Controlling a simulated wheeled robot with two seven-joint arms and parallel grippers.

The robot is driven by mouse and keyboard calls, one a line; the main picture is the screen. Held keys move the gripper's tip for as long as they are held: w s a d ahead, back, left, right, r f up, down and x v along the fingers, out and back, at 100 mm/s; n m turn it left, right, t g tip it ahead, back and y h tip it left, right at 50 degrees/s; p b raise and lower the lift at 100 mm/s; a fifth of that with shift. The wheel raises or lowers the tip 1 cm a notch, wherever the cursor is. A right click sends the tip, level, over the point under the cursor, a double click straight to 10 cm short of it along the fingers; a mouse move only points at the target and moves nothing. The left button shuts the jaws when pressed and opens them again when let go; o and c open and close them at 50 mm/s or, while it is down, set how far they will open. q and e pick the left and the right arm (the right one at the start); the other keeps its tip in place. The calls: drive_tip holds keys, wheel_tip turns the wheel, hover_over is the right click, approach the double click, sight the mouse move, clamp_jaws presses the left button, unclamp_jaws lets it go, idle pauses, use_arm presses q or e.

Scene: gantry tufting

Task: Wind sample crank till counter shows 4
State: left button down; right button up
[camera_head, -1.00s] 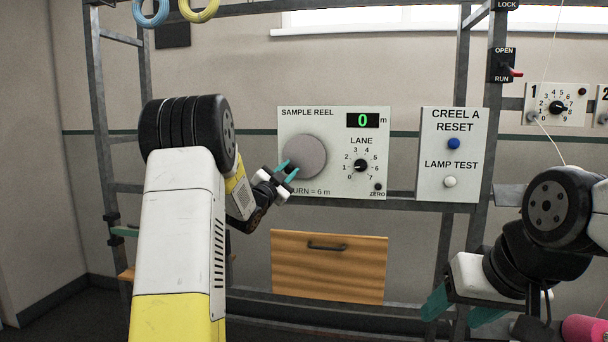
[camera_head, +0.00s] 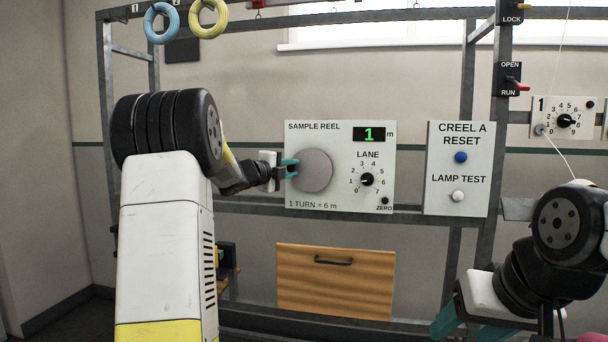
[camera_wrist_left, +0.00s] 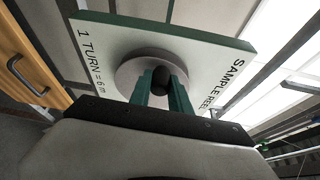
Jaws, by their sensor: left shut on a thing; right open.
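The sample reel panel (camera_head: 340,199) is a white board with a grey round crank disc (camera_head: 313,171) on it. Its green counter (camera_head: 369,134) reads 1 m. The text on it says 1 turn = 6 m. My left gripper (camera_head: 290,169) is at the left edge of the disc. In the left wrist view its teal fingers (camera_wrist_left: 162,90) are shut on the dark crank knob (camera_wrist_left: 162,77), in front of the grey disc (camera_wrist_left: 135,66). My right gripper (camera_head: 462,328) is open and empty at the lower right, partly cut off by the frame.
A lane dial (camera_head: 367,180) and a zero button (camera_head: 385,201) are on the same panel. A panel with a blue reset button (camera_head: 460,157) and a white lamp test button (camera_head: 458,195) stands to the right. A wooden drawer (camera_head: 335,284) is below.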

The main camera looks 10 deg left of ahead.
sight(304, 160)
use_arm(q)
drive_tip(key=r+m, duration=0.1)
drive_tip(key=m+g, duration=0.1)
drive_tip(key=m, duration=0.1)
drive_tip(key=shift+d+r+y, duration=0.35)
drive_tip(key=shift+r+y, duration=0.05)
drive_tip(key=shift+d+r+m+g+y, duration=0.35)
drive_tip(key=shift+r+m+y, duration=0.1)
drive_tip(key=shift+m, duration=0.45)
drive_tip(key=shift+d+r+m+g+y, duration=0.25)
drive_tip(key=shift+d+m+y, duration=0.15)
drive_tip(key=shift+m, duration=0.4)
drive_tip(key=c, duration=1.2)
unclamp_jaws()
drive_tip(key=v, duration=0.7)
drive_tip(key=shift+s, duration=0.35)
